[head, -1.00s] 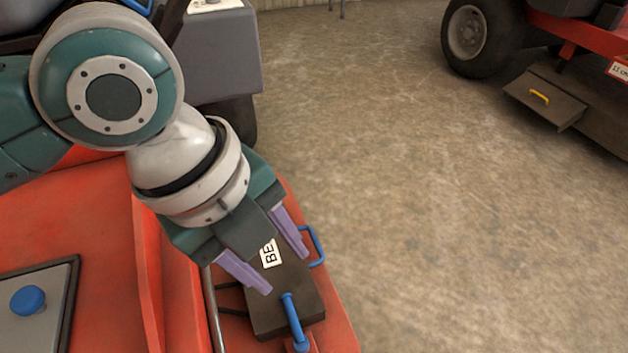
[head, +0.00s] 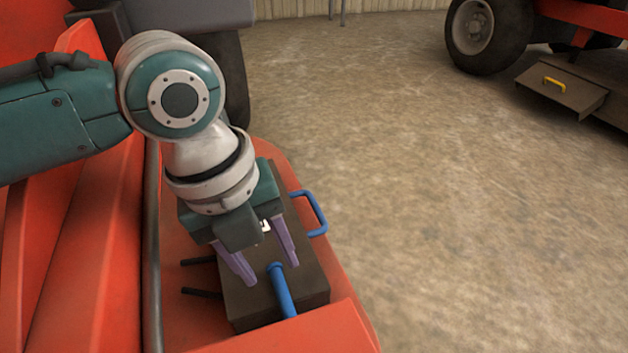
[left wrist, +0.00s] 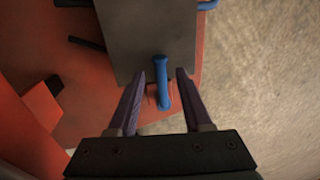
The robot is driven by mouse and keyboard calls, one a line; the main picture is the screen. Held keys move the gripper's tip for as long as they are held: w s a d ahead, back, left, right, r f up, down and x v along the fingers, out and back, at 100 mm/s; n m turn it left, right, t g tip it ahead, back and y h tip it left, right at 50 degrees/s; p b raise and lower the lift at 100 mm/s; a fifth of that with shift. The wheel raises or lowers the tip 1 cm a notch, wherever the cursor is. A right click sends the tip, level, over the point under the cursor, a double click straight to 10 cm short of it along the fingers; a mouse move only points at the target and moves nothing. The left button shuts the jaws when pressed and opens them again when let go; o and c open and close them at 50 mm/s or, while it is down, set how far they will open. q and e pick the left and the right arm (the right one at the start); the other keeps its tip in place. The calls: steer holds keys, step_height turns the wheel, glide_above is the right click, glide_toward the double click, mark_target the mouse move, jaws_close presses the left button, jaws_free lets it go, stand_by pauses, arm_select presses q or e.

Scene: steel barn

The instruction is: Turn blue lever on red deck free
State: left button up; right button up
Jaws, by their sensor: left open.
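The blue lever (head: 282,291) sticks out from a dark box (head: 242,304) on the red deck (head: 182,328). It also shows in the left wrist view (left wrist: 161,84), lying between the spread fingers as seen from there. My left gripper (head: 273,270) is open over the box, its two purple fingers pointing down toward the lever. In the left wrist view the gripper (left wrist: 156,92) has a finger on each side of the lever, with gaps on both sides. I cannot tell whether the fingertips reach down to the lever's height. My right gripper is not in view.
A blue handle (head: 317,212) stands at the deck's right edge beside the box. Dark prongs (head: 201,292) stick out from the box's left side. A red machine with a yellow-handled step (head: 563,90) stands at the back right. The floor (head: 430,200) between is clear.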

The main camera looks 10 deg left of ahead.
arm_select(q)
step_height(320, 180, down, 2)
steer(key=shift+w+d+b, duration=0.15)
steer(key=shift+b, duration=0.35)
jaws_close()
stand_by(1.1)
